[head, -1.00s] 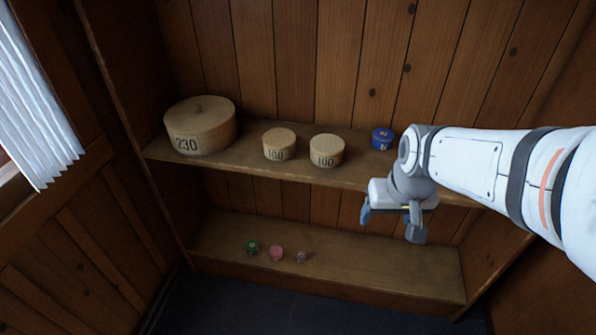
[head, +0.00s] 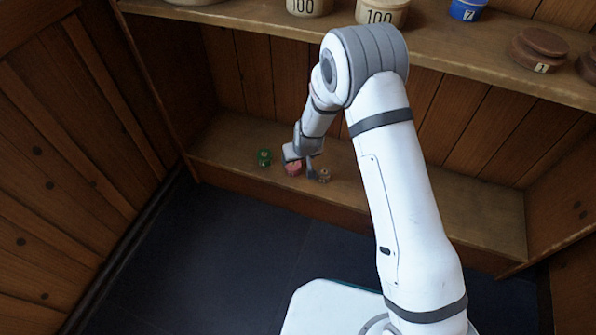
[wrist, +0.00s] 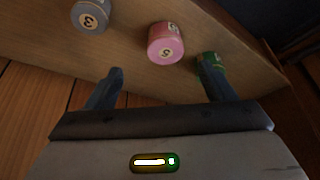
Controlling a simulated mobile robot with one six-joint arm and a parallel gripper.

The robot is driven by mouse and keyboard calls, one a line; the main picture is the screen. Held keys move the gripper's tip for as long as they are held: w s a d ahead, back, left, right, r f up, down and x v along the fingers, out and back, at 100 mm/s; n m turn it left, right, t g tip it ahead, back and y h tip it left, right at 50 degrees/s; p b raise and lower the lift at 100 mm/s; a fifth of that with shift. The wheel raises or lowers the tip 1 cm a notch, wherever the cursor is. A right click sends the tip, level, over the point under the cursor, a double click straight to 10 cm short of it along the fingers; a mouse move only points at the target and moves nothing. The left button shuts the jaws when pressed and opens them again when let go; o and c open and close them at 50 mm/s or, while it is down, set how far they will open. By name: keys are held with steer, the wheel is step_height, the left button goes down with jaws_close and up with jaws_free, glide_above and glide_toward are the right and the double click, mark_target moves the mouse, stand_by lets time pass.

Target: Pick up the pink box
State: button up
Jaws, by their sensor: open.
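The pink box (head: 293,169) is a small round pink container on the lower shelf. In the wrist view the pink box (wrist: 165,43) shows a pale label and lies ahead of my fingers, roughly between their lines. My gripper (head: 302,164) is open and reaches down over the lower shelf at the pink box, partly covering it in the head view. In the wrist view my gripper (wrist: 158,75) has nothing between its two fingers. The right finger overlaps the green box in that view; I cannot tell whether they touch.
A green box (head: 264,158) stands left of the pink one and a small grey box (head: 324,176) right of it. The grey box (wrist: 90,16) is marked 3. The upper shelf (head: 450,60) overhangs, holding round boxes. The lower shelf (head: 450,204) is clear farther right.

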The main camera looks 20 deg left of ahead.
mark_target(294, 165)
steer(key=x, duration=0.4)
steer(key=shift+s+a+f+b, duration=0.15)
steer(key=shift+s+a+b, duration=0.05)
steer(key=shift+s+b, duration=0.1)
steer(key=shift+w+a+p+x, duration=0.1)
steer(key=shift+p+x, duration=0.1)
steer(key=shift+x, duration=1.25)
steer(key=shift+w+a+p+x, duration=0.1)
steer(key=shift+p+x, duration=0.05)
steer(key=shift+x, duration=1.3)
steer(key=shift+c, duration=0.3)
steer(key=c, duration=1)
steer(key=shift+r, duration=0.25)
